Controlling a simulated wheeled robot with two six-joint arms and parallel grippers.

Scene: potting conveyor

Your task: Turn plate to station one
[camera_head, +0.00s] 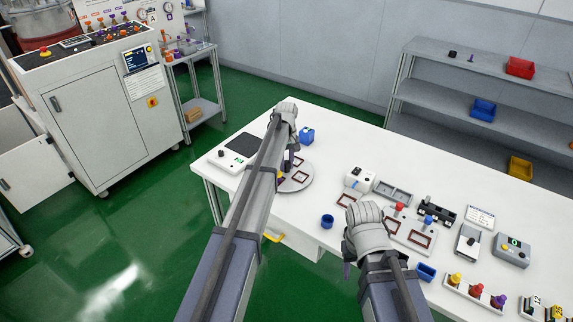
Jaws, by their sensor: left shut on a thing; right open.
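The round grey plate (306,182) lies flat on the white table, with dark red square frames on it. My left arm reaches over its left part and hides that part. My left gripper (281,177) is down at the plate and shut on it, but its fingertips and the exact grip point are mostly hidden by the arm. My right gripper (347,270) is open and empty, low in front of the table's front edge, partly hidden behind my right wrist.
A blue cup (327,221) stands in front. Fixtures with red and blue knobs (411,227) and several small devices crowd the right side.

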